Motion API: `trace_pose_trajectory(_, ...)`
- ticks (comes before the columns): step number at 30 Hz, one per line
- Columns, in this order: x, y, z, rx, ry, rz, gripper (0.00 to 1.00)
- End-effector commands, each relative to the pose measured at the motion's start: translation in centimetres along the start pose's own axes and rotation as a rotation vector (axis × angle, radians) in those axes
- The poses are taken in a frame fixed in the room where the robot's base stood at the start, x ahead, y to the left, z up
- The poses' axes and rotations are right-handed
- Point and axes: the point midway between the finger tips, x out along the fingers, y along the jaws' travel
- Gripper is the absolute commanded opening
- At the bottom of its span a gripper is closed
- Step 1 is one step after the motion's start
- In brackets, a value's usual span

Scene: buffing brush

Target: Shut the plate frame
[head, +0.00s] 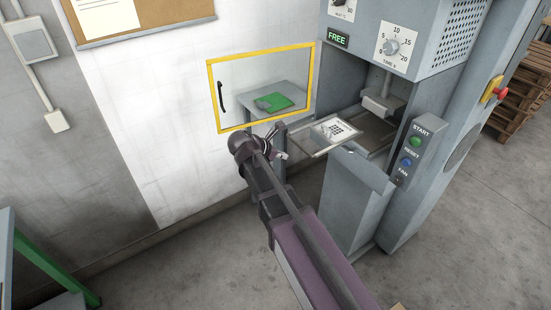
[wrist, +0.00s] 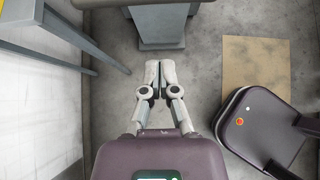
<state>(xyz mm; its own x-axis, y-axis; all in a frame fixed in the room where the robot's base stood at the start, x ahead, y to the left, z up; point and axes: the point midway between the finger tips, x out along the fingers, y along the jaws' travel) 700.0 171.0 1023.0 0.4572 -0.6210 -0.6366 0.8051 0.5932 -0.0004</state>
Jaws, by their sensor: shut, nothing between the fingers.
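A flat light-metal frame (head: 330,148), which I take to be the plate frame, sticks out of the grey machine's opening on the left side. On it lies a pale plate (head: 327,127) with a dark dotted pattern. A clear guard door with a yellow frame (head: 262,52) and black handle stands swung open to the left of the opening. My gripper (head: 281,154) is just left of the frame's outer end in the head view; I cannot tell if they touch. In the wrist view my gripper (wrist: 159,68) has its fingertips together, with nothing between them.
The grey machine (head: 405,50) carries a timer dial and a "FREE" sign. A button box (head: 415,153) is on its right. A green item (head: 277,103) lies on a grey table seen through the door. Wooden pallets (head: 530,80) stand far right. Open floor lies in front.

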Motion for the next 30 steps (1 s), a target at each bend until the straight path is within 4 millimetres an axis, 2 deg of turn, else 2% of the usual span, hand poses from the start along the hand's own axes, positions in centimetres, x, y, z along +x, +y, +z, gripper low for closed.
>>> trace_pose_trajectory(1,0.9,0.0,-0.3,0.001,0.000,-0.001,0.00)
trace_pose_trajectory(4,2.1,0.0,-0.3,0.002,0.000,0.000,0.00)
trace_pose_trajectory(6,2.3,0.0,1.0,0.002,0.000,-0.002,0.00)
trace_pose_trajectory(12,3.5,0.0,2.5,0.002,0.000,-0.001,0.00)
trace_pose_trajectory(30,4.1,0.0,3.1,0.000,0.000,0.001,0.00)
